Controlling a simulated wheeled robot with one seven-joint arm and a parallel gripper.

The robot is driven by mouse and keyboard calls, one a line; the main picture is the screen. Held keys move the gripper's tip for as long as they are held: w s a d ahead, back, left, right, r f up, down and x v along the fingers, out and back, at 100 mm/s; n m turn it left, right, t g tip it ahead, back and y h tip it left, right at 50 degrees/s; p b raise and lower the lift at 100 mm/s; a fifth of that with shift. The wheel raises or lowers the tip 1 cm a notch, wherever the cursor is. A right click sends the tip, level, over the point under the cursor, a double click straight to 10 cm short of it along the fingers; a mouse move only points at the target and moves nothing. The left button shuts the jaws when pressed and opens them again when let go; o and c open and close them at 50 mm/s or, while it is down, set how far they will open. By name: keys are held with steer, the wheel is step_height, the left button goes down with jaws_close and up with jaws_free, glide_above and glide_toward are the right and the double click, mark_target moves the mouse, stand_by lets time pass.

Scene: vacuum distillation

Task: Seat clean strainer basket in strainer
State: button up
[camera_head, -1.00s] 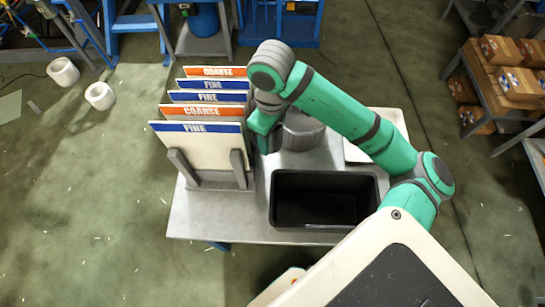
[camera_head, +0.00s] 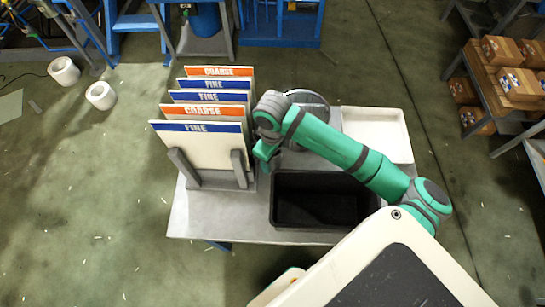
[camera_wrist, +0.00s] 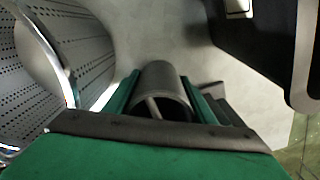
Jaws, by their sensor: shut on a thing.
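A round metal vessel with a bright rim (camera_head: 307,96) stands out behind my arm on the grey table, its front partly hidden by the arm. Whether this handle joins the basket is not clear. In the head view my gripper (camera_head: 268,158) is low beside the vessel, near the sign rack.
A rack (camera_head: 215,181) of COARSE and FINE boards stands close on the left. A black bin (camera_head: 322,227) is in front of the gripper, and a white tray (camera_head: 375,132) is at right. Blue equipment (camera_head: 280,27) stands behind the table (camera_head: 192,222). Cartons sit on a right-hand shelf.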

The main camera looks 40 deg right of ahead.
steer(key=shift+f, duration=0.1)
steer(key=o, duration=1.1)
